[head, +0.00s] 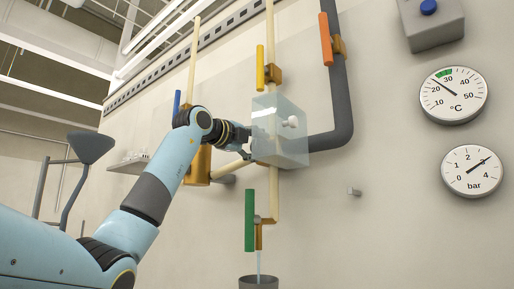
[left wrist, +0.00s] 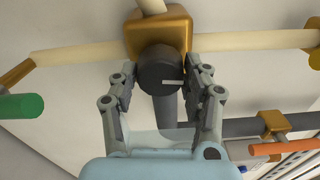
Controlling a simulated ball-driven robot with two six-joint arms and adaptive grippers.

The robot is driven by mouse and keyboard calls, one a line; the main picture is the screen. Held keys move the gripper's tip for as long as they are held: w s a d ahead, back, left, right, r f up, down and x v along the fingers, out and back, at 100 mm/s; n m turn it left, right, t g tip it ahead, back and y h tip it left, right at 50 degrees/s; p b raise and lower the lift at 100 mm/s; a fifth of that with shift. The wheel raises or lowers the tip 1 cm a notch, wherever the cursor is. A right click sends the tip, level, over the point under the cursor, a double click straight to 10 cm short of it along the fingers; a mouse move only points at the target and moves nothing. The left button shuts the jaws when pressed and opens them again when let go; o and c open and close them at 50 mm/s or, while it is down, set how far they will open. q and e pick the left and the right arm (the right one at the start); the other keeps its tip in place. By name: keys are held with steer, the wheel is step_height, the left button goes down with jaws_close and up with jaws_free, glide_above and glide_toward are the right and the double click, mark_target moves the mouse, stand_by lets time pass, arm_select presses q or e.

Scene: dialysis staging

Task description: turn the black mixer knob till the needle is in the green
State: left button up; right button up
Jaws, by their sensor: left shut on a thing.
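The black mixer knob (left wrist: 160,68) is a dark round knob with a white mark, in front of a brass valve body (left wrist: 172,30) in the left wrist view. My left gripper (left wrist: 166,80) is shut on the knob, one finger on each side. In the head view my left gripper (head: 248,146) reaches the pipework beside a clear box; the knob is hidden there. The temperature dial (head: 453,95) is on the wall at the right. Its needle points up-left between 20 and 30, just left of the green band (head: 443,73). My right gripper is not in view.
A clear box (head: 285,130) surrounds part of the pipework close to my gripper. Yellow (head: 260,68), orange (head: 326,40) and green (head: 250,220) handles stand on nearby pipes. A bar gauge (head: 472,170) hangs below the temperature dial. The wall between the pipes and dials is mostly clear.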

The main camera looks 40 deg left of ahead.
arm_select(q)
steer(key=o, duration=1.2)
steer(key=shift+c, duration=0.2)
steer(key=shift+s, duration=0.1)
steer(key=s, duration=1.2)
steer(key=shift+a, duration=0.45)
steer(key=shift+w+f, duration=0.1)
